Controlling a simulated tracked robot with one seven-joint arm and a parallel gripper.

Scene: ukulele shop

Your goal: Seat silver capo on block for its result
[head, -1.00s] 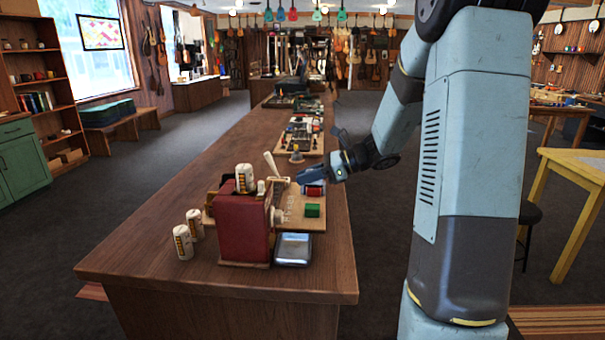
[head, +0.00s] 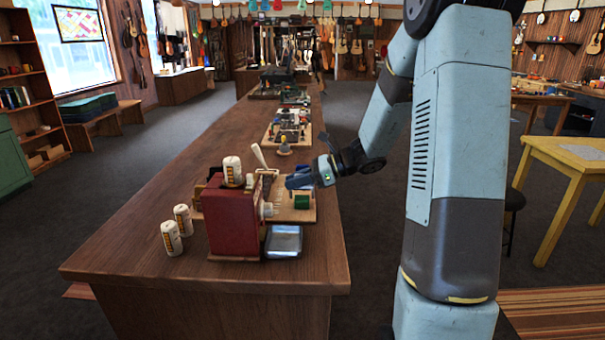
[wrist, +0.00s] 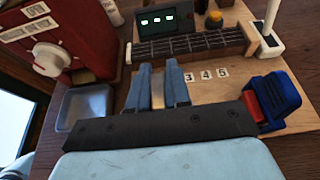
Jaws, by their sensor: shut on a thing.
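My gripper (head: 289,183) is low over the wooden board on the counter. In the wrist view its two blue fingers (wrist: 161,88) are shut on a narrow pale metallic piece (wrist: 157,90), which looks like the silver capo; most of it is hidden. The block, a dark fretted neck piece with strings (wrist: 190,43), lies just beyond the fingertips. The held piece looks apart from it. Number cards 3, 4, 5 (wrist: 206,75) lie on the board, right of the fingers. A small display with green lights (wrist: 165,20) stands behind the block.
A red machine (head: 235,218) and a steel tray (head: 284,241) stand left of and in front of the board (wrist: 300,112). A blue and red piece (wrist: 275,97) and a green one (head: 302,202) are on the board. White cans (head: 171,238) stand at left.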

